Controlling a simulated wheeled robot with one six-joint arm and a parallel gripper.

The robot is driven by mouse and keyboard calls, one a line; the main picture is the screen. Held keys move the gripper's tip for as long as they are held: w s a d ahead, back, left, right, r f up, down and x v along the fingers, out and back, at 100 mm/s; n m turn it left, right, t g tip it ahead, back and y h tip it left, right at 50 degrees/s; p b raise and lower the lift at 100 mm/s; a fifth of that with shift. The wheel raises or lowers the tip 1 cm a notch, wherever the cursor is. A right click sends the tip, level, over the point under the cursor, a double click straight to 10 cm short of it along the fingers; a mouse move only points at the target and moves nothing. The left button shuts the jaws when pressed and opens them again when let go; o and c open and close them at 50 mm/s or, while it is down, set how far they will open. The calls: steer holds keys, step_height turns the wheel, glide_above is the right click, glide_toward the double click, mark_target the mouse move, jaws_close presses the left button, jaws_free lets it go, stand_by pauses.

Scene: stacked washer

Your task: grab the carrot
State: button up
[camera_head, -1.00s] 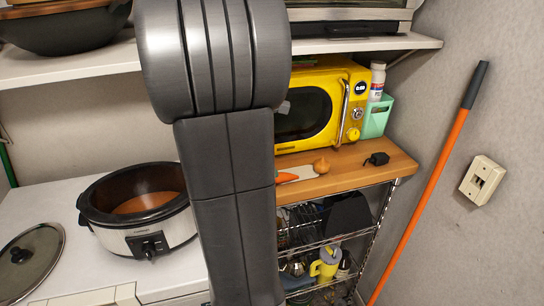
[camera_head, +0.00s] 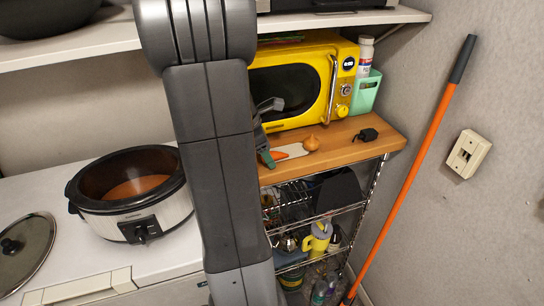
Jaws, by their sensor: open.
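The carrot (camera_head: 291,148) is a small orange shape on the wooden top of the wire rack, in front of the yellow microwave. It lies beside a flat white piece, and its left end is close to my gripper. My gripper (camera_head: 266,135) is partly hidden behind my grey arm. Its visible grey parts stand out to the right of the arm, just left of the carrot. It is open, and the carrot is not held. I cannot tell whether a finger touches the carrot.
An onion (camera_head: 311,142) and a small black object (camera_head: 367,134) sit right of the carrot. The yellow microwave (camera_head: 290,88) stands close behind. A slow cooker (camera_head: 132,190) is on the white counter at left. An orange-handled pole (camera_head: 415,170) leans at right.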

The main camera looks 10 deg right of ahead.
steer(key=c, duration=1.1)
steer(key=shift+o, duration=0.2)
steer(key=shift+r, duration=0.15)
